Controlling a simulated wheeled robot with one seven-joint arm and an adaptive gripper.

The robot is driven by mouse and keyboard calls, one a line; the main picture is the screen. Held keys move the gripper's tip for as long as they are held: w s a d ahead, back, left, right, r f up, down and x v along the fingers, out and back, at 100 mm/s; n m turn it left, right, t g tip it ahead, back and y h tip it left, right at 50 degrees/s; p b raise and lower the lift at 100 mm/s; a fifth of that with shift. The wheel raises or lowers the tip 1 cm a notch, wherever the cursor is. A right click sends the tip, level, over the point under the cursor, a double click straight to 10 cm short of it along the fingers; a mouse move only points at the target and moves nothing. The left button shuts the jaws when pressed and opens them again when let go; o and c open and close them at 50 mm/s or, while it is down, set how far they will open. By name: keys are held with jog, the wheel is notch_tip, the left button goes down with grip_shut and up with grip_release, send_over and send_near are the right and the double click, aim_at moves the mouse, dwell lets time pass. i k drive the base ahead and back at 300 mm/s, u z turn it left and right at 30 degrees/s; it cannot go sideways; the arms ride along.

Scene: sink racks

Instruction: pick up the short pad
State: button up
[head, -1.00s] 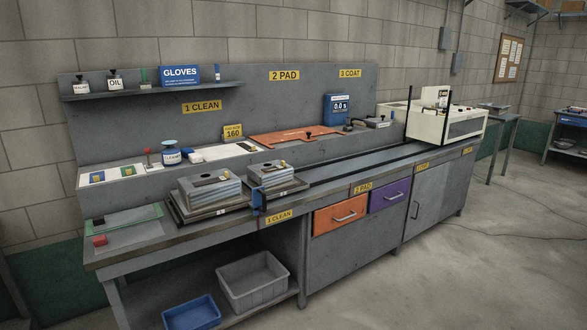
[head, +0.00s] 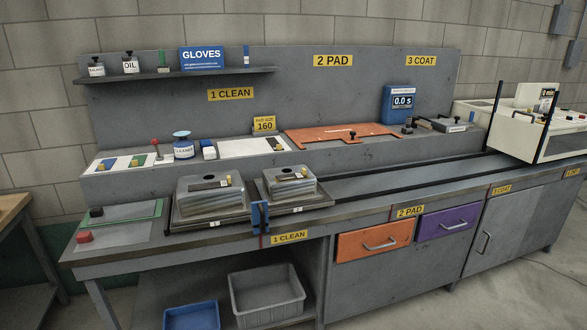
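I cannot make out a thing that is clearly the short pad. Below the "2 PAD" label (head: 410,211) on the bench front are an orange drawer (head: 358,249) and a purple drawer (head: 436,228), both shut, so their insides are hidden. A sign reading "PAD SIZE 160" (head: 264,125) stands on the raised ledge. My gripper is not in view.
Two metal blocks (head: 211,197) sit on trays on the bench, with a blue clamp-like piece (head: 260,216) in front. An orange plate (head: 322,140) lies on the ledge. Grey (head: 267,316) and blue bins are underneath. A white machine (head: 543,138) stands at right. Floor shows at lower right.

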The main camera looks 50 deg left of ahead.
aim_at(299, 175)
jog(key=u, duration=0.65)
jog(key=i, duration=0.95)
jog(key=u, duration=0.95)
